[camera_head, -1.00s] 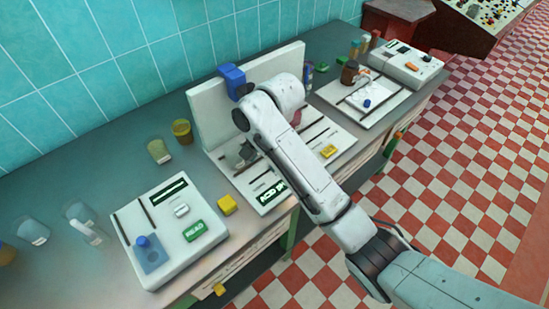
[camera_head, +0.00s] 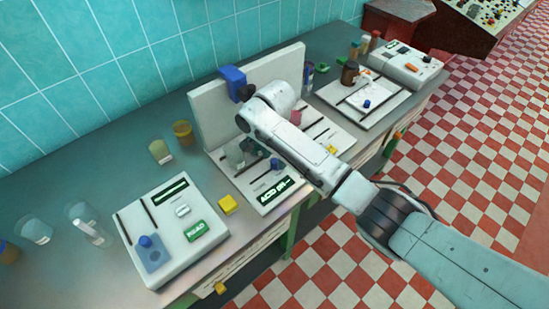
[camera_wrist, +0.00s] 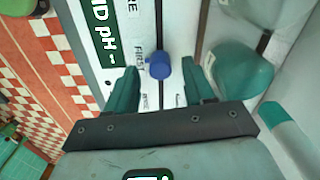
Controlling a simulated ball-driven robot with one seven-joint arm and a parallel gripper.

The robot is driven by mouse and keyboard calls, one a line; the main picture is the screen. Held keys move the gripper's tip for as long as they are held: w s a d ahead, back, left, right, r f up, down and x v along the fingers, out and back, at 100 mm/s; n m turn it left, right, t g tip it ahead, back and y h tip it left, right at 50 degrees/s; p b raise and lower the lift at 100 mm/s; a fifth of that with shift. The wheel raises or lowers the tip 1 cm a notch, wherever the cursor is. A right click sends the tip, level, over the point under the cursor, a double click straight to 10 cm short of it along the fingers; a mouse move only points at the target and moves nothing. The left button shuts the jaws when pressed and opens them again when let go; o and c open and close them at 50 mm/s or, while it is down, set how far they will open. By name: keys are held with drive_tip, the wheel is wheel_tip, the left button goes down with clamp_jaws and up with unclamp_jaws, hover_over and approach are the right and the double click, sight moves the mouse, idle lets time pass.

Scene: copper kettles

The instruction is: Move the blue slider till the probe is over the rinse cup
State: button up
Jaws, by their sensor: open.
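The blue slider knob (camera_wrist: 160,66) sits on a dark slot in the white panel, beside printed words. It also shows in the head view (camera_head: 276,164), on the acid pH station. My gripper (camera_wrist: 168,66) is open, its two green fingers on either side of the knob in the wrist view; whether they reach down to its height I cannot tell. A glass cup with greenish contents (camera_wrist: 240,70) stands right of the fingers; another glass cup (camera_wrist: 250,10) is partly cut off. I cannot tell which is the rinse cup. The probe is not clearly visible.
A white upright board with a blue block (camera_head: 232,80) stands behind the station. Another white instrument panel (camera_head: 345,108) is at right. Glass beakers (camera_head: 34,230) stand far left.

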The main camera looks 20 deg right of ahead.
drive_tip(key=shift+f, duration=0.85)
clamp_jaws()
